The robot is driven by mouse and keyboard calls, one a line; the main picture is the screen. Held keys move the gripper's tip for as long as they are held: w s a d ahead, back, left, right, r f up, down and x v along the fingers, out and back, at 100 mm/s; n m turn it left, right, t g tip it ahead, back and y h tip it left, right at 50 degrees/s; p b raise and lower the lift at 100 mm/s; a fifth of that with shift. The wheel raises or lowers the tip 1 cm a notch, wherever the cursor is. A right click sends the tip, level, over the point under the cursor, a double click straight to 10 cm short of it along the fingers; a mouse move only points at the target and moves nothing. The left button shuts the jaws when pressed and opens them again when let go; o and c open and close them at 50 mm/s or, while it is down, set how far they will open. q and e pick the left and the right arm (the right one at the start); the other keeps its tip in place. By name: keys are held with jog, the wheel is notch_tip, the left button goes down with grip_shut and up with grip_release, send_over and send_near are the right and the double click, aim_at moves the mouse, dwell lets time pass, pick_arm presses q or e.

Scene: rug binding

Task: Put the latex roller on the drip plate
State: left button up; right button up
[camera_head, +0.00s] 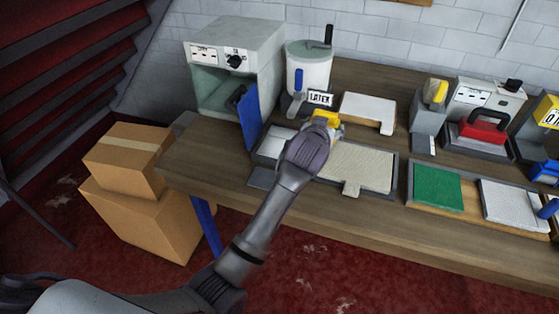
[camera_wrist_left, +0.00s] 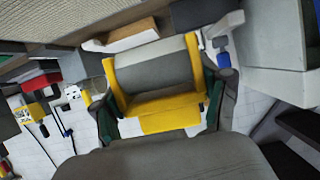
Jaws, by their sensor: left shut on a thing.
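The latex roller (camera_head: 326,117) shows as a yellow piece just beyond my left gripper (camera_head: 319,128) in the head view. The left wrist view shows it larger: a grey and pale cylinder in a yellow frame (camera_wrist_left: 153,68). My left gripper (camera_wrist_left: 160,113) is shut on the yellow frame, with a finger at each side. A white plate with a notched front corner (camera_head: 368,109), which looks like the drip plate, lies just right of and behind the roller. I cannot tell the roller's height above the table. My right gripper is out of view.
The white latex pot (camera_head: 308,72) with its LATEX label stands behind the gripper. A beige rug piece (camera_head: 358,167) lies below and right of it. A grey cabinet (camera_head: 222,58) with an open blue door (camera_head: 250,124) stands left. Machines and a green pad (camera_head: 437,187) stand right.

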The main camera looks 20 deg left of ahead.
pick_arm(q)
jog(key=s+r+p, duration=0.1)
jog(key=s+p, duration=0.1)
jog(key=s, duration=1)
jog(key=a+f, duration=0.2)
jog(key=a, duration=0.1)
jog(key=w+a+f+p, duration=0.1)
jog(key=a+f, duration=0.1)
jog(key=a, duration=0.2)
jog(key=w+a+f, duration=0.1)
jog(key=a+f, duration=0.1)
jog(key=a, duration=0.2)
jog(key=shift+a+f+p, duration=0.15)
jog(key=shift+f+p, duration=0.05)
jog(key=shift+p, duration=0.2)
jog(key=shift+a+f, duration=0.15)
jog(key=shift+a, duration=0.05)
jog(key=shift+f, duration=0.35)
notch_tip(320, 180, down, 3)
jog(key=shift+f+p, duration=0.1)
jog(key=shift+p, duration=0.2)
jog(key=shift+w+f, duration=0.1)
jog(key=shift+f, duration=0.05)
jog(key=o, duration=1.4)
jog(key=shift+f, duration=0.2)
